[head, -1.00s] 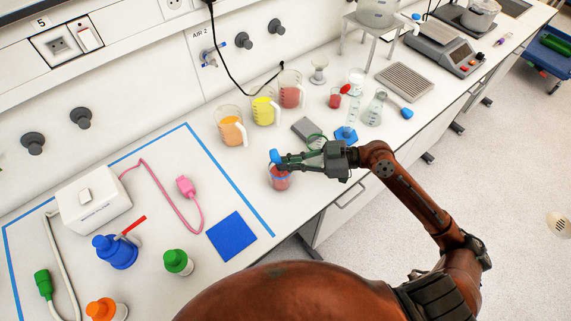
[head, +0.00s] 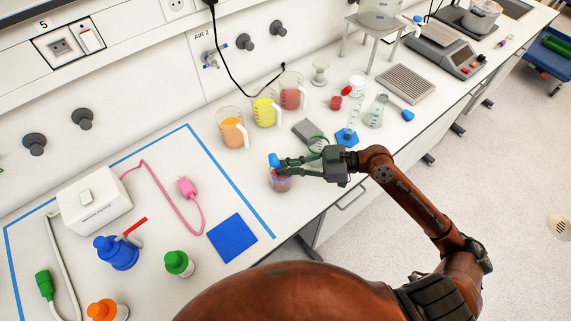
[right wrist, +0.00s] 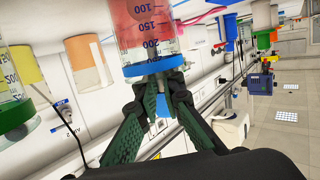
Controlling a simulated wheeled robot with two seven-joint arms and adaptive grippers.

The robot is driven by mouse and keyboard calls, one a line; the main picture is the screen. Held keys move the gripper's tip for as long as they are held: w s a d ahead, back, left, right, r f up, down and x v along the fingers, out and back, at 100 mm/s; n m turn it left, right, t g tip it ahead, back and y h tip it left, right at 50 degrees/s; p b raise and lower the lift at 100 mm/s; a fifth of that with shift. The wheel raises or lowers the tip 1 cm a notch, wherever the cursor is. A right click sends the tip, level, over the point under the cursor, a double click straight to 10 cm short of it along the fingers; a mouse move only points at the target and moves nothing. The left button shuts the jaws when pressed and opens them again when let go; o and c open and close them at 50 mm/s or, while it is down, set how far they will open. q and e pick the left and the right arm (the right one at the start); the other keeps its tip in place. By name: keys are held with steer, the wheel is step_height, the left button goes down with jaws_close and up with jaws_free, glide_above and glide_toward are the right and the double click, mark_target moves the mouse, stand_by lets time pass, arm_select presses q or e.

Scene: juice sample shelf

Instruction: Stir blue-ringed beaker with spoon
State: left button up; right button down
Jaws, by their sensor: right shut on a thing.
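The blue-ringed beaker (head: 281,184), holding red liquid, stands on the bench just below my right gripper (head: 280,164). In the right wrist view the same beaker (right wrist: 150,30) appears upside down, with graduation marks and a blue band at its rim. My right gripper is shut on the spoon, whose blue handle end (head: 274,159) sticks up over the beaker. The handle also shows between the fingers in the right wrist view (right wrist: 162,101). My left gripper is not in view.
A green-ringed beaker (head: 317,144) stands close behind my right gripper. Jugs of orange (head: 232,132), yellow (head: 264,109) and red liquid (head: 291,95) stand toward the wall. A blue mat (head: 233,238) lies to the left front. The bench between mat and beaker is clear.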

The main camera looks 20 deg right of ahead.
steer(key=shift+s+d, duration=0.1)
steer(key=shift+d, duration=0.15)
steer(key=shift+r, duration=0.1)
